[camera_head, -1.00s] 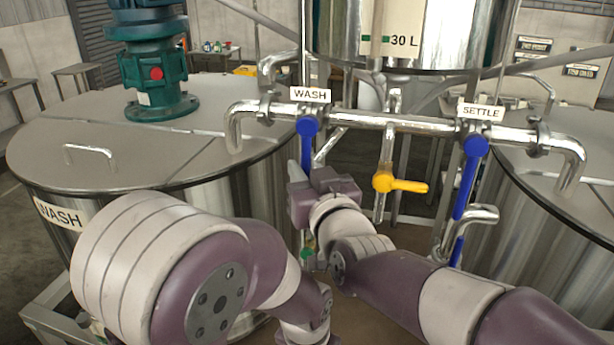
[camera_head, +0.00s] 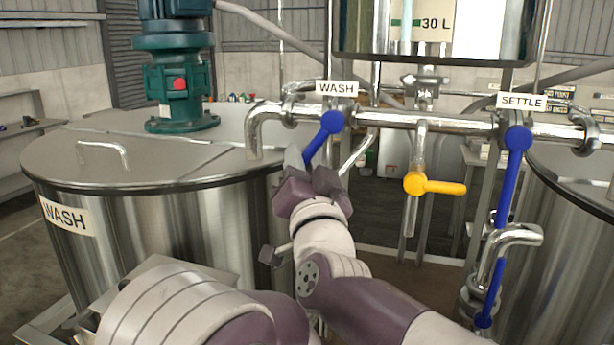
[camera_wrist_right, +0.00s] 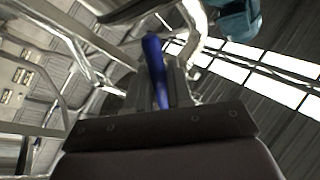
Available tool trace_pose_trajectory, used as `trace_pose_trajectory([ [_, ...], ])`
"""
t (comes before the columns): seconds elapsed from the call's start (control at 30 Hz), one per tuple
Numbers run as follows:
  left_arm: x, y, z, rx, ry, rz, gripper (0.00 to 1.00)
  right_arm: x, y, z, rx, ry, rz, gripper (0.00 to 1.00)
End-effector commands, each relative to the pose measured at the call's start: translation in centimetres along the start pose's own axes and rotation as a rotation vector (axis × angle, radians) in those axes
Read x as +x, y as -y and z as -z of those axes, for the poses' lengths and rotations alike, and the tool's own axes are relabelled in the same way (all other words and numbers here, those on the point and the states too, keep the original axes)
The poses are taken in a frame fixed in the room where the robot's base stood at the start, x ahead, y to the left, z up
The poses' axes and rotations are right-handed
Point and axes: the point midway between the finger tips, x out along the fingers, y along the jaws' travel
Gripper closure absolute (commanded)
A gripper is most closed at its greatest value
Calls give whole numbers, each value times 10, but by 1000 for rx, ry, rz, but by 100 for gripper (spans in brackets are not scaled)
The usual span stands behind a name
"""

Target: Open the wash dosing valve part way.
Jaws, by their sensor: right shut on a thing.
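The wash dosing valve has a blue lever (camera_head: 322,138) under the WASH label (camera_head: 337,88) on the steel pipe. The lever slants from its round hub down and to the left. My right gripper (camera_head: 304,168) is shut on the lever's lower end, which it partly hides. In the right wrist view the blue lever (camera_wrist_right: 156,72) stands between the fingers of my right gripper (camera_wrist_right: 157,88). Part of my left arm shows at the bottom left of the head view, but its gripper is not in view.
A yellow-handled valve (camera_head: 434,186) sits right of my right gripper. The settle valve's blue lever (camera_head: 510,185) hangs almost straight down under the SETTLE label (camera_head: 521,101). The wash tank (camera_head: 150,235) stands at left, and the 30 L vessel (camera_head: 490,30) is above the pipe.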

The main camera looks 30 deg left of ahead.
Motion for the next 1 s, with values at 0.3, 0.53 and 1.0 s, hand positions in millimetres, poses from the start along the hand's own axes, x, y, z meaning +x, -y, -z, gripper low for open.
trace_pose_trajectory([
  [0.3, 2, 0, 0, 0, 0, 0, 57, 1, 2, 0, 17, -11, 0, 100],
  [0.53, 2, 0, 0, 0, 0, 0, 57, 1, 2, 0, 16, -11, 0, 69],
  [1.0, 2, 0, 0, 0, 0, 0, 57, 1, 2, 0, 16, -11, 0, 62],
])
